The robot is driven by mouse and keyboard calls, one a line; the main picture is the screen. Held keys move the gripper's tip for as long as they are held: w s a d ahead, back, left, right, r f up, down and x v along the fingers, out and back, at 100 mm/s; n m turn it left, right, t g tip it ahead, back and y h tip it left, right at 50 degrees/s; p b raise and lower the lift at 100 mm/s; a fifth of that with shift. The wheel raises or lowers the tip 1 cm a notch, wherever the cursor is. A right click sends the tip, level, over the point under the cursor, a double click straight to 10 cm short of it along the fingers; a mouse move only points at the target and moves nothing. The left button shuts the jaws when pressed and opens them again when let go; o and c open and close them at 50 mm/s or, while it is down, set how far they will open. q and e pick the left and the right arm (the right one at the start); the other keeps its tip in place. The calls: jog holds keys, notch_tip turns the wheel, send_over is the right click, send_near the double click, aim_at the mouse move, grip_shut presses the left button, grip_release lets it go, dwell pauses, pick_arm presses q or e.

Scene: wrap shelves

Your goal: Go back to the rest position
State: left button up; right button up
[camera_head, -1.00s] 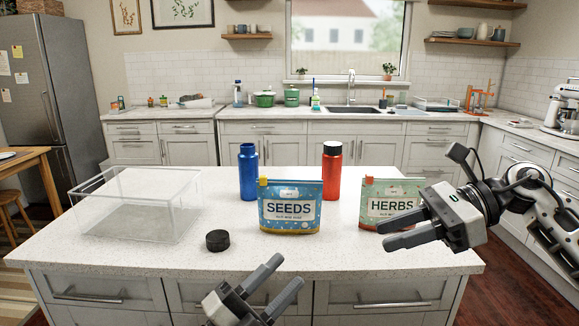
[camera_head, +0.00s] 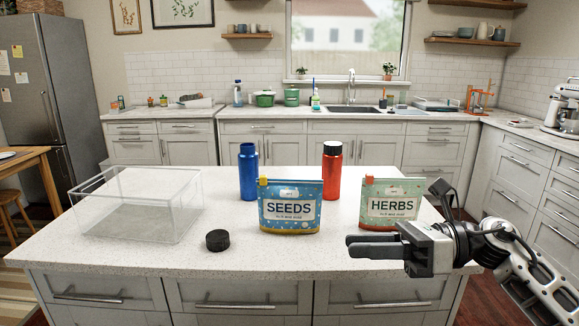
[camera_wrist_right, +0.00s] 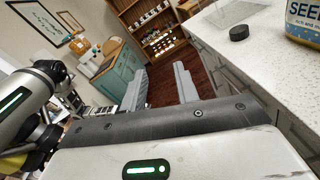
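My right gripper (camera_head: 349,245) is in front of the island's right part, below the herbs pouch (camera_head: 391,202). In the right wrist view its two fingers (camera_wrist_right: 161,70) stand apart with nothing between them. My left gripper is not in the head view. The blue seeds pouch (camera_head: 290,207) and the green herbs pouch stand upright on the white island (camera_head: 270,252), apart from the gripper. The seeds pouch also shows at the edge of the right wrist view (camera_wrist_right: 303,20).
A blue bottle without a cap (camera_head: 248,172) and a red bottle with a black cap (camera_head: 331,175) stand behind the pouches. A black lid (camera_head: 217,240) lies in front. A clear open box (camera_head: 138,206) stands at the left. The island's front edge is near my gripper.

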notch_tip(320, 180, down, 17)
jog(key=s+d+m+t+h, duration=0.1)
jog(key=m+t+h, duration=0.5)
jog(key=m, duration=1.1)
jog(key=s+d+m+t+h, duration=0.1)
jog(key=s+m+t+h, duration=0.15)
jog(key=m+t, duration=1.1)
jog(key=s+d+f+m+g+h, duration=0.1)
jog(key=s+f+m+g+h, duration=0.5)
jog(key=s+f+m+g, duration=0.5)
jog(key=s+f+m, duration=0.3)
jog(key=f+m, duration=0.2)
jog(key=f, duration=0.1)
jog(key=shift+s+d, duration=0.15)
jog(key=shift+s, duration=0.1)
